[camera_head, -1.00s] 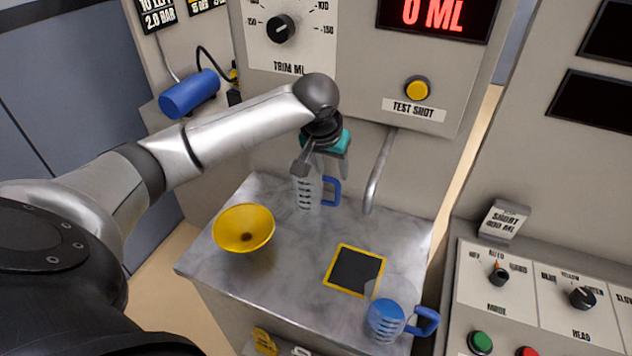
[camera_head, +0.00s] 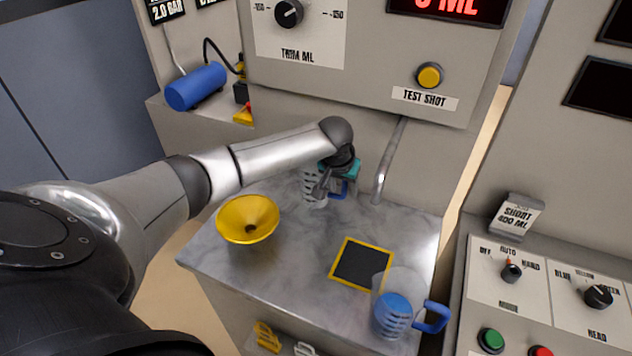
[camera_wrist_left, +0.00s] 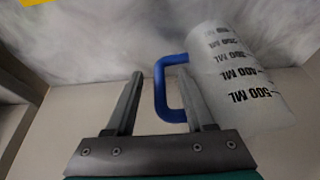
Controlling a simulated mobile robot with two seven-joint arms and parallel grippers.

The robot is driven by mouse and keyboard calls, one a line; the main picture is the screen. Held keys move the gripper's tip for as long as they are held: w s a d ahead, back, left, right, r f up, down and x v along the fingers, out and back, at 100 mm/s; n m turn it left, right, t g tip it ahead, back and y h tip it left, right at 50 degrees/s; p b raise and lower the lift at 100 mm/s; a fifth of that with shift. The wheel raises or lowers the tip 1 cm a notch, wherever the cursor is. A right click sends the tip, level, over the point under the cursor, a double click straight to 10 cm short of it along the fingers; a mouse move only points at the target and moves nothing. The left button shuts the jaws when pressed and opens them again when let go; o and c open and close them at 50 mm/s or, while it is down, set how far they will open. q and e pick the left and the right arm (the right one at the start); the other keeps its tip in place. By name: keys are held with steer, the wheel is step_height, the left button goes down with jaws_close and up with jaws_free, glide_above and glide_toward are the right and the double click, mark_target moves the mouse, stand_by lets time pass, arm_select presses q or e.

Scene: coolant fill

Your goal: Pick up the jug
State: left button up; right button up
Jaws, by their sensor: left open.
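A clear jug (camera_head: 310,186) with a blue handle stands upright at the back of the grey worktop, partly hidden by my left gripper (camera_head: 328,188). In the left wrist view the jug (camera_wrist_left: 240,85) shows black ml marks and looks empty. Its blue handle (camera_wrist_left: 160,90) lies between the two open fingers of the gripper (camera_wrist_left: 162,76). The right finger overlaps the handle's opening; I cannot tell whether it is inside the loop. A second jug (camera_head: 391,317), holding blue liquid, stands at the front right, its handle pointing right. My right gripper is not in view.
A yellow funnel (camera_head: 248,220) sits on the worktop (camera_head: 290,265) left of my left gripper. A yellow-edged black pad (camera_head: 361,264) lies in the middle right. A metal spout pipe (camera_head: 386,165) hangs close to the right of the gripper. A control panel (camera_head: 560,280) stands at right.

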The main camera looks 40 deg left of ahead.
arm_select(q)
steer(key=shift+w+f, duration=0.15)
steer(key=shift+f, duration=0.15)
jaws_close()
stand_by(0.3)
